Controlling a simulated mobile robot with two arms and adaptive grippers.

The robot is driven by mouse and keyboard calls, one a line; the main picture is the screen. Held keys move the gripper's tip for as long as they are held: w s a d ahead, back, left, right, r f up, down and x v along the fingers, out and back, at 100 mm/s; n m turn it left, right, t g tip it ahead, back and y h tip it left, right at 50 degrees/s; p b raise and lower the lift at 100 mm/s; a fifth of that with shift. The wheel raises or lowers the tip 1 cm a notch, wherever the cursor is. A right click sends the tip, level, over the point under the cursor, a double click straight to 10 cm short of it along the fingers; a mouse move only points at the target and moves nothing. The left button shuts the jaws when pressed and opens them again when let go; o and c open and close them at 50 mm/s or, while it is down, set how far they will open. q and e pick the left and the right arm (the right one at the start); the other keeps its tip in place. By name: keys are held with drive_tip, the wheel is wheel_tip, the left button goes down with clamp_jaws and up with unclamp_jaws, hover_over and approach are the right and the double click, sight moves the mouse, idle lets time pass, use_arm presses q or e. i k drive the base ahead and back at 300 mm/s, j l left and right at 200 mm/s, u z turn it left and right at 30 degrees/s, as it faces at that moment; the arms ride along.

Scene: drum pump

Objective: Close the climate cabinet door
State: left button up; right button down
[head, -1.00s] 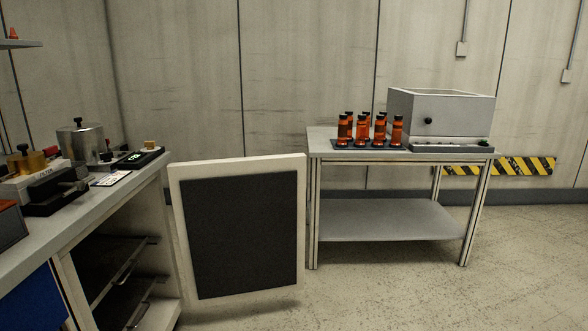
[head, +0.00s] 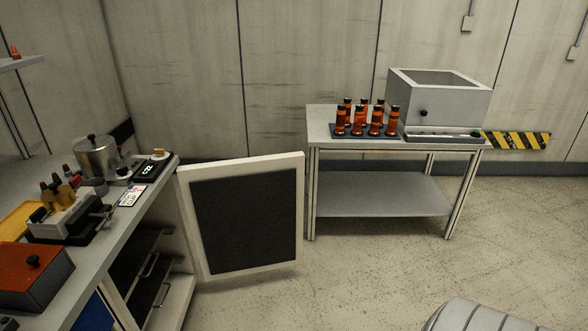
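The climate cabinet door (head: 243,222) stands wide open in the head view, a white-framed panel with a dark grey inner face. It is hinged at the right front of the cabinet (head: 178,304) under the left bench. The cabinet's inside shows dark shelves (head: 150,283) with metal handles. Neither gripper can be seen. A rounded grey part of my own body shows at the bottom right.
The left bench (head: 140,205) carries a filter device, a metal pot (head: 97,158), a scale (head: 150,167) and an orange-lidded box (head: 33,275). A table (head: 380,192) behind the door holds several orange bottles and a grey box (head: 440,100). The floor right of the door is clear.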

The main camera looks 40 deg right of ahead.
sight(245, 216)
drive_tip(key=i+l, duration=0.15)
drive_tip(key=l, duration=0.3)
drive_tip(key=i+l, duration=0.1)
drive_tip(key=l, duration=0.3)
drive_tip(key=i+l+u, duration=0.1)
drive_tip(key=l, duration=0.35)
drive_tip(key=i+l, duration=0.15)
drive_tip(key=l, duration=0.25)
drive_tip(key=i+l, duration=0.15)
drive_tip(key=l, duration=0.3)
